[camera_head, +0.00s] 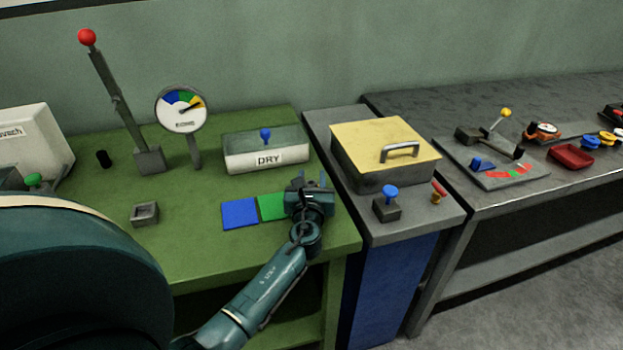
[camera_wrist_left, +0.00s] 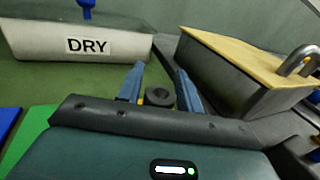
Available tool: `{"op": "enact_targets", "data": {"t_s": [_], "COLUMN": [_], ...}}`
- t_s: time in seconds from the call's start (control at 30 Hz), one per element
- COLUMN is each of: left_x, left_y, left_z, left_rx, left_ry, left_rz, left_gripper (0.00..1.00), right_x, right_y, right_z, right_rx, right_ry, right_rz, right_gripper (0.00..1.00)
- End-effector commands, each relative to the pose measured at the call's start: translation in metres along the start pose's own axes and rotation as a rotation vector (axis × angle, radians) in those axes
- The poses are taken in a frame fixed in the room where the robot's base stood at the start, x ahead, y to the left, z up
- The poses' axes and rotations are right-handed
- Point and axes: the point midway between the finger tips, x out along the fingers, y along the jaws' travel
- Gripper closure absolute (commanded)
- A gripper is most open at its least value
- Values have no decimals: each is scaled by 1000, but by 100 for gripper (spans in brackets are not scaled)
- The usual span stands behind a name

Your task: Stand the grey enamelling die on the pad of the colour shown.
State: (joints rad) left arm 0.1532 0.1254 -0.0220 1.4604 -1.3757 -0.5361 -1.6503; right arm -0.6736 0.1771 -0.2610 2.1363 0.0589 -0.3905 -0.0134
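The dial (camera_head: 183,108) has blue, green and yellow segments; its needle points at the yellow one. The blue pad (camera_head: 240,214) and green pad (camera_head: 272,207) lie side by side on the green bench. My left gripper (camera_head: 312,184) is just right of them, pointing down the bench. In the left wrist view its blue fingers stand apart on either side of the dark grey round die (camera_wrist_left: 160,97), with slivers of yellow showing beside the die. The yellow surface there is mostly hidden, and the die is hidden in the head view. My right gripper is not in view.
A DRY box (camera_head: 265,150) stands behind the gripper, and a yellow-topped box (camera_head: 385,153) with a handle is to its right.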

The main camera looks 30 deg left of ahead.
Motion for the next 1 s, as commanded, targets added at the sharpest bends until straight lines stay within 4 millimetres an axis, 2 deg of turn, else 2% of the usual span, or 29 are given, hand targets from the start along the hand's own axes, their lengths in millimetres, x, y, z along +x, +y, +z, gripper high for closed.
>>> {"op": "enact_targets", "data": {"t_s": [0.13,0.47,0.57,0.8,1.0], "left_x": [0,-2,-16,-69,-104], "left_y": [0,0,0,0,0], "left_z": [0,4,2,2,2], "left_rx": [0,-1,0,-1,0], "left_ry": [0,1,2,3,2], "left_rz": [0,0,-2,-1,-1], "left_gripper": [52,52,52,52,52], "right_x": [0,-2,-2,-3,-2], "right_y": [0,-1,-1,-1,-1], "right_z": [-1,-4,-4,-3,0], "right_rx": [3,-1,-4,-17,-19], "right_ry": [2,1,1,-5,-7], "right_rz": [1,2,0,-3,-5], "right_gripper": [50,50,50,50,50]}}
